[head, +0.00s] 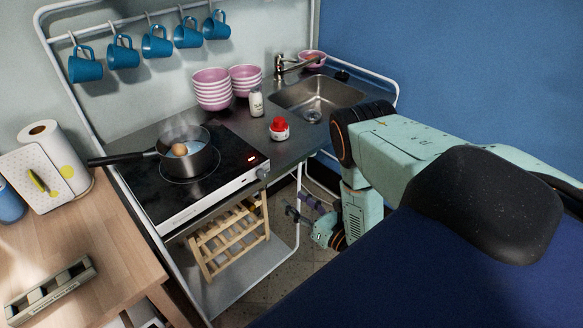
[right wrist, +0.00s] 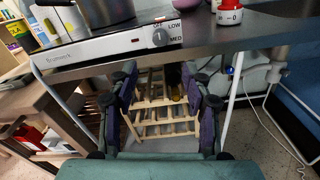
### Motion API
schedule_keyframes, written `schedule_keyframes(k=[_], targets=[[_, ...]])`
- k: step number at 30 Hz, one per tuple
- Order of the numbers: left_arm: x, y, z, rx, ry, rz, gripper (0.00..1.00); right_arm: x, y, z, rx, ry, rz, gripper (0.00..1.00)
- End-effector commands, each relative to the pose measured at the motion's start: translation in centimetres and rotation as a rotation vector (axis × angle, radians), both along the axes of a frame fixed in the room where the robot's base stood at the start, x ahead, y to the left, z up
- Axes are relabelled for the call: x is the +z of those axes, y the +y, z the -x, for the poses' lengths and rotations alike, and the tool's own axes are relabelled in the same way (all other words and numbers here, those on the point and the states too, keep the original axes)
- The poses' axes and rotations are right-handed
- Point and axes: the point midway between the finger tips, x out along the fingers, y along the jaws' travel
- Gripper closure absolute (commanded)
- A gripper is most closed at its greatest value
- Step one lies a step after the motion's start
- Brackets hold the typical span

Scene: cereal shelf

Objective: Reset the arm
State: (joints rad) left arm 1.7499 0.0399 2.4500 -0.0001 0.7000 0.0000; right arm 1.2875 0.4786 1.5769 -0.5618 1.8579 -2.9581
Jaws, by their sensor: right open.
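My right arm (head: 400,150) comes in from the right in the head view and bends down in front of the kitchen unit. My right gripper (head: 300,207) is low, beside the wooden rack under the cooktop. In the right wrist view the right gripper (right wrist: 162,112) is open, its two fingers apart with nothing held between them. The wooden rack (right wrist: 150,112) shows beyond the gap between the fingers. My left gripper is not in the head view.
A black cooktop (head: 220,165) carries a pot (head: 203,160) with an egg in steaming water. A red and white timer (head: 279,130), pink bowls (head: 212,90) and a sink (head: 318,95) are on the counter. The wooden rack (head: 228,240) stands on the lower shelf. A wooden table (head: 95,235) is at left.

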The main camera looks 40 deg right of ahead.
Motion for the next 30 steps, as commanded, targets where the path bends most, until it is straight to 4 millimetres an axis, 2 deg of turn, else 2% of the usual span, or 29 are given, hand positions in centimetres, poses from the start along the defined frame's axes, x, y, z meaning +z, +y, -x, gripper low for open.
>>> schedule_keyframes(k=[8,11,14,20,26,30], targets=[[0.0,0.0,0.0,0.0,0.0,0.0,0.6,0.0,0.0,0.0,0.0,0.0,-0.006,0.51],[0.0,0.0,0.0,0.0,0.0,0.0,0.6,-0.1,0.0,0.0,0.0,0.01,-0.068,0.51],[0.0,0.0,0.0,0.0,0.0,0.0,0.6,-0.9,-0.1,0.0,-0.008,0.057,-0.218,0.51],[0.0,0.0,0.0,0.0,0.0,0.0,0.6,-4.4,-0.5,1.6,-0.118,0.242,-0.639,0.51],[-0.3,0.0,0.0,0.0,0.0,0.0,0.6,-8.6,0.4,4.9,-0.322,0.432,-1.074,0.51],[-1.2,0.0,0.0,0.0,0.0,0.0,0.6,-11.8,1.8,7.6,-0.515,0.535,-1.371,0.51]])
